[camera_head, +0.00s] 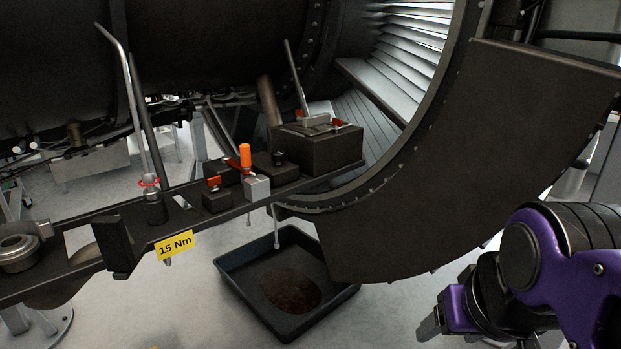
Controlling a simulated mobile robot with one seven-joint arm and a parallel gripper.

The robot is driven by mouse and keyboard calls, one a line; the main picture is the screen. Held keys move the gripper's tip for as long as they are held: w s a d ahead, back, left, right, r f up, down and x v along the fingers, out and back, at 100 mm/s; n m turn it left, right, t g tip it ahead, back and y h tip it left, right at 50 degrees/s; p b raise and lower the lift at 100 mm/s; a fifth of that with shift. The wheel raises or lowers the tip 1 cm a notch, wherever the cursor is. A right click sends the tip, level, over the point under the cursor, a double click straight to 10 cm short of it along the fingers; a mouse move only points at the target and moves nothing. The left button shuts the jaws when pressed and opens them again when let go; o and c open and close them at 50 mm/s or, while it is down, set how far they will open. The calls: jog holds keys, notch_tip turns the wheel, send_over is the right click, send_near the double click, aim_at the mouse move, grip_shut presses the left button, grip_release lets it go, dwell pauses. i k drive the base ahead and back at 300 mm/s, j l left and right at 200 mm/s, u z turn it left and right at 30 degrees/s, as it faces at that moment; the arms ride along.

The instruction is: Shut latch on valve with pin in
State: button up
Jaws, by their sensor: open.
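A dark shelf (95,262) runs across the left and middle and carries several fittings. On its right end sits a large dark box (318,150) with a grey metal piece (316,120) and orange-red parts on top, and a grey lever (294,75) rising from it, tilted. A small dark block (217,200) with an orange-red tab stands nearer the middle. An upright orange handle (245,156) stands behind a light grey cube (257,188). I cannot tell which is the valve with the pin in, or how its latch sits. My gripper (430,327) is open at the lower right, apart from all fittings.
A black drip tray (235,292) with a brown stain lies on the floor below the shelf. A large curved dark cowl (475,150) fills the right. A tall grey lever (137,105) and a yellow "15 Nm" label (174,246) are at the left.

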aim_at(213, 181)
jog(key=u, duration=0.35)
jog(key=k+j+u, duration=0.1)
jog(key=u, duration=0.25)
jog(key=j+u, duration=0.15)
jog(key=u, duration=0.25)
jog(key=k, duration=0.05)
